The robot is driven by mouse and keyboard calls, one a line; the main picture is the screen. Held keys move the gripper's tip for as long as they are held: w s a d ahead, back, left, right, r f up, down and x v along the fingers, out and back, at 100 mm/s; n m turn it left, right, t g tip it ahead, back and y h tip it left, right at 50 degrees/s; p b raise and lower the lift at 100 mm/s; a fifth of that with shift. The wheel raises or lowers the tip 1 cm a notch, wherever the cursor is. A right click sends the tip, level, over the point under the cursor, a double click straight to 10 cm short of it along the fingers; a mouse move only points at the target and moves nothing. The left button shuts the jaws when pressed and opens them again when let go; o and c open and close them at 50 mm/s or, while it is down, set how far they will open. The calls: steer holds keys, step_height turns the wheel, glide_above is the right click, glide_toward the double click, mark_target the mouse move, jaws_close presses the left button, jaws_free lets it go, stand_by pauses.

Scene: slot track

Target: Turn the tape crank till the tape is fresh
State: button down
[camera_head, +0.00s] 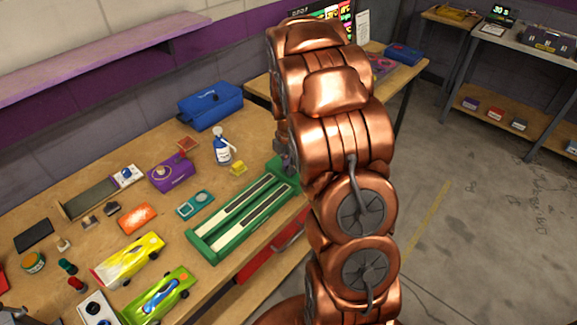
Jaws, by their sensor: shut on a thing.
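A green tape unit (205,249) lies along the front edge of the wooden bench. Two long strips, pale and dark side by side, run along its top. My copper arm rises across the middle of the view and hides the bench behind it. Only a small grey part of my gripper (284,151) shows at the left edge of the arm, low at the far right end of the green unit. It is shut there on the tape crank. The crank itself and the fingertips are mostly hidden by my arm.
A blue case (210,105) stands behind. Open floor (470,220) lies to the right.

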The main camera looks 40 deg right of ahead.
steer(key=shift+s+d, duration=0.15)
steer(key=shift+f+m+b, duration=0.1)
steer(key=shift+m+b, duration=0.8)
steer(key=shift+b, duration=0.4)
steer(key=shift+a, duration=0.2)
stand_by(0.8)
steer(key=c, duration=1.1)
jaws_free()
step_height(320, 180, up, 12)
